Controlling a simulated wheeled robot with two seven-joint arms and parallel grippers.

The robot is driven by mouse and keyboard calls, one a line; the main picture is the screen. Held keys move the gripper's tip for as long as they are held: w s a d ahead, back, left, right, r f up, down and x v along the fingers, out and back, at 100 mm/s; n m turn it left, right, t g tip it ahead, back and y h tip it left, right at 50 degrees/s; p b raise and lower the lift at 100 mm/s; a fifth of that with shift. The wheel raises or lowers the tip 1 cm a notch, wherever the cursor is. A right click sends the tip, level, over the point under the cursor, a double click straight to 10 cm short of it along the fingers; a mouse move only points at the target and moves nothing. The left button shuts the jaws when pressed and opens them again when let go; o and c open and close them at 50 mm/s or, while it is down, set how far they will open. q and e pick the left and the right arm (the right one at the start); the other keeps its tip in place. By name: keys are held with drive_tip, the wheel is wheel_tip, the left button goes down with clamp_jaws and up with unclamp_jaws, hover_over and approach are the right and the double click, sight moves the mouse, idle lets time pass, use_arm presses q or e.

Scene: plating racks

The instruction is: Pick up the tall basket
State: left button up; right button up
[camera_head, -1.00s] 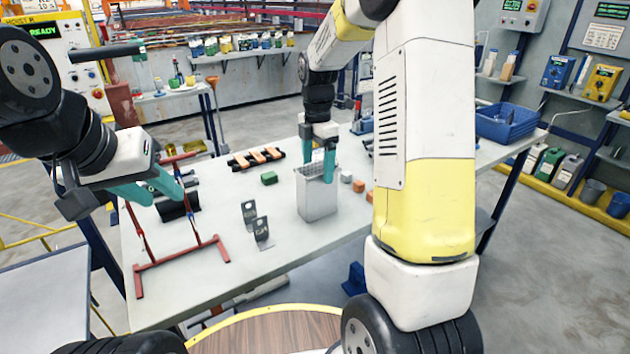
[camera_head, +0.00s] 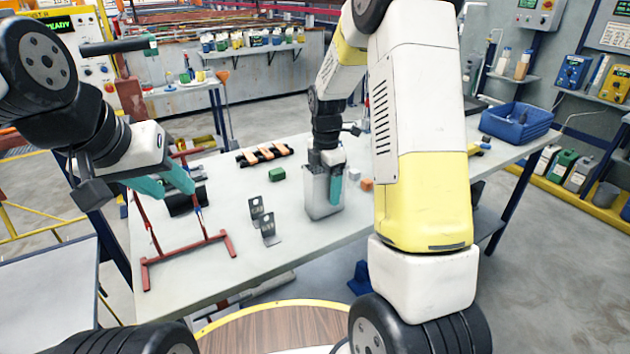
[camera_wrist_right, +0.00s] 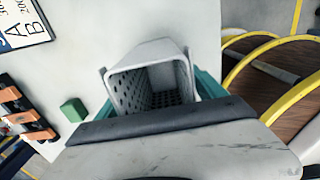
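The tall basket (camera_head: 318,200) is a grey, open-topped box with perforated walls, upright on the table. My right gripper (camera_head: 326,182) is at its top, pointing down, with a teal finger in front of the near wall. In the right wrist view the basket (camera_wrist_right: 150,72) opens toward the camera, with teal fingers of my right gripper (camera_wrist_right: 157,97) outside two opposite walls. The fingers look spread around it; whether they touch the walls is unclear. My left gripper (camera_head: 162,185) is open and empty above the table's left end, by a red stand (camera_head: 190,258).
A green block (camera_head: 277,174), an orange block (camera_head: 367,184) and a dark rack with orange bars (camera_head: 265,155) lie nearby. A blue bin (camera_head: 517,122) sits at the right end.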

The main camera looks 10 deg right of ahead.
drive_tip(key=c, duration=1.6)
